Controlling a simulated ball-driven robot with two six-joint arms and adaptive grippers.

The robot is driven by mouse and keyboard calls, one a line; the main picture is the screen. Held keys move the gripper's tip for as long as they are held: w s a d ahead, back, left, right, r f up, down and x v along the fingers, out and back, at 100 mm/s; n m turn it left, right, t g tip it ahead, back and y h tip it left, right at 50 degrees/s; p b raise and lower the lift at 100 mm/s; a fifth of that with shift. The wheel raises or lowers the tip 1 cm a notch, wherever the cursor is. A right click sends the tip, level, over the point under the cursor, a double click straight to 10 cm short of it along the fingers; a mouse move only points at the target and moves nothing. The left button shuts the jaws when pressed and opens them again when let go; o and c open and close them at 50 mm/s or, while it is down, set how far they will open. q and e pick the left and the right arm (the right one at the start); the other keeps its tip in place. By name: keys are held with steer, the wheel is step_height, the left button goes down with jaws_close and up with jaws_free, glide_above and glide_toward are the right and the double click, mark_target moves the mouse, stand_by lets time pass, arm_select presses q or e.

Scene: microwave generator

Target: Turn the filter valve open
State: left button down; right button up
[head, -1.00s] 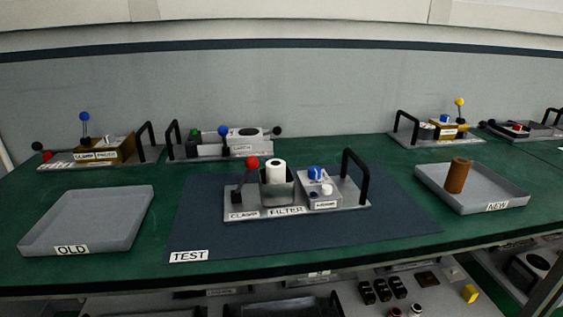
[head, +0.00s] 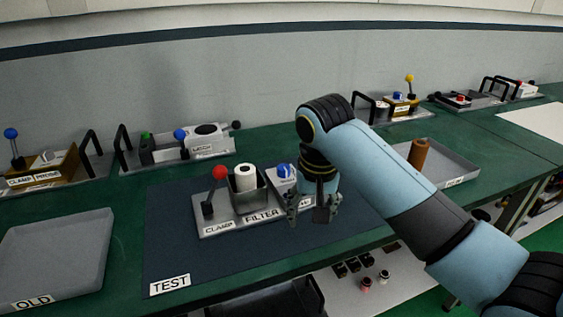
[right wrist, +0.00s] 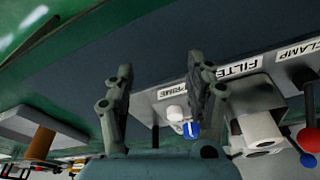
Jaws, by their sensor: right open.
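The filter unit (head: 240,222) stands on the dark TEST mat (head: 165,255). It carries a red-balled clamp lever (head: 219,173), a white roll (head: 244,172) in a grey holder and a blue knob (head: 284,171), likely the valve. In the right wrist view, the blue knob (right wrist: 190,130) sits beside a white button (right wrist: 175,112) near the PRIME label. My right gripper (head: 312,212) points down at the unit's right end, hiding part of it. My left gripper is out of view.
The OLD tray (head: 25,245) is empty at left. The NEW tray (head: 455,165) at right holds a brown cylinder (head: 418,154). Other units, including the LATCH unit (head: 200,150), line the back. The mat's left part is clear.

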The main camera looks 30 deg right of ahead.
mark_target(284, 166)
steer(key=w+r+m, duration=0.1)
steer(key=w, duration=0.2)
steer(key=w+d+r+m, duration=0.1)
steer(key=w, duration=0.1)
steer(key=w+d+r+m, duration=0.1)
steer(key=w, duration=0.2)
steer(key=shift+w+d+r+m+g, duration=0.1)
steer(key=shift+w+r+m+g, duration=0.2)
steer(key=shift+r+g, duration=0.1)
steer(key=w+d+r+m+g+y, duration=0.1)
steer(key=w+d+r+m, duration=0.1)
steer(key=w+r+m, duration=0.4)
steer(key=shift+n, duration=0.7)
steer(key=f, duration=0.6)
steer(key=w+f, duration=0.1)
steer(key=f, duration=0.2)
steer(key=shift+w+d, duration=0.1)
jaws_close()
